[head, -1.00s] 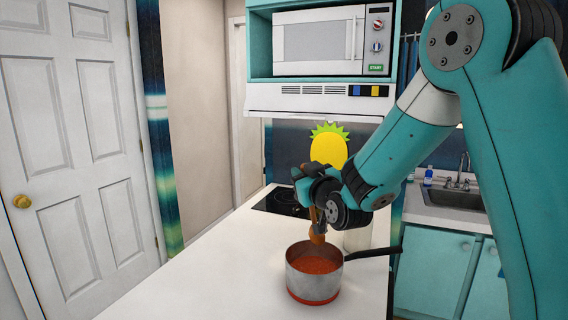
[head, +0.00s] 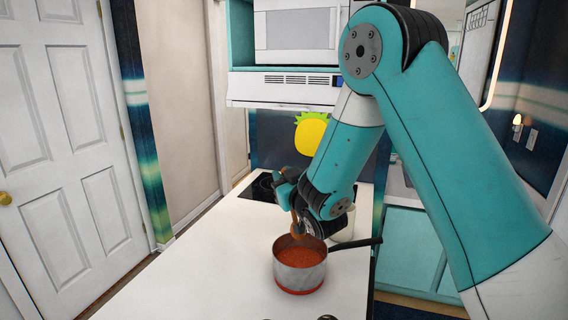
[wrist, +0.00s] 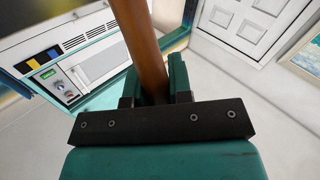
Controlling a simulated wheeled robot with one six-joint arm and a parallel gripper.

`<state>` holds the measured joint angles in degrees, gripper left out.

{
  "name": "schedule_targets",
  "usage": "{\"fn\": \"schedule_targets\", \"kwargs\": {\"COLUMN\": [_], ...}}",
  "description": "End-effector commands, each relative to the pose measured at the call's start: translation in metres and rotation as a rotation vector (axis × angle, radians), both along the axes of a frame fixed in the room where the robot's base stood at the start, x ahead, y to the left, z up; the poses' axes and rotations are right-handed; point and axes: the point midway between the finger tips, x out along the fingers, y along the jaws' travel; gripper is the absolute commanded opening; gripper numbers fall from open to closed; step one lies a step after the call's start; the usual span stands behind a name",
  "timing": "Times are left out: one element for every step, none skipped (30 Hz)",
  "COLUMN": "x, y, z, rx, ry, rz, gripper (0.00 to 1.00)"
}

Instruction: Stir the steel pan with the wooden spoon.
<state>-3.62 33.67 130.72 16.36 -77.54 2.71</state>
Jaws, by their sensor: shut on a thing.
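The steel pan (head: 300,275) stands on the white counter, with reddish-orange contents and a dark handle pointing right. A red band shows under its base. My gripper (head: 286,190) is above the pan's far side, shut on the wooden spoon (head: 296,222). The spoon hangs steeply down, its lower end at or just above the far rim; I cannot tell whether it touches the contents. In the wrist view the brown spoon handle (wrist: 141,45) runs between the teal fingers of my gripper (wrist: 153,85).
A white counter (head: 215,260) has free room left of the pan. A dark cooktop (head: 262,187) lies behind. A pale cylindrical container (head: 343,228) stands behind the pan handle. A range hood (head: 285,88) and microwave (head: 295,35) hang above. Dark round objects (head: 327,318) show at the bottom edge.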

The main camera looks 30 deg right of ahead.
Motion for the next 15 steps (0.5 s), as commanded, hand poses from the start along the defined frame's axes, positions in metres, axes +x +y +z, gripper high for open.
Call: {"fn": "schedule_targets", "kwargs": {"x": [-0.001,-0.002,-0.002,-0.002,-0.002,-0.002,-0.002,-0.003,-0.003,-0.004,-0.004,-0.004,-0.003,-0.003,-0.003], "y": [0.006,0.003,0.004,0.004,0.006,0.008,0.01,0.012,0.013,0.014,0.014,0.013,0.013,0.012,0.012], "z": [-0.002,0.001,-0.001,-0.002,-0.003,-0.005,-0.007,-0.008,-0.01,-0.011,-0.017,-0.025,-0.027,-0.029,-0.032], "rx": [-0.011,-0.012,-0.013,-0.013,-0.013,-0.014,-0.013,-0.013,-0.014,-0.014,-0.013,-0.015,-0.015,-0.015,-0.014], "ry": [0.013,0.007,0.005,0.004,0.004,0.003,0.004,0.004,0.004,0.003,0.0,-0.003,-0.003,-0.003,-0.003], "rz": [0.007,-0.002,-0.004,-0.004,-0.003,0.0,0.001,0.001,0.001,0.0,-0.001,0.0,0.001,0.001,0.001], "gripper": [0.0,0.0,0.0,0.0,0.0,0.0,0.0,0.0,0.0,0.0,0.0,0.0,0.0,0.0,0.0]}}
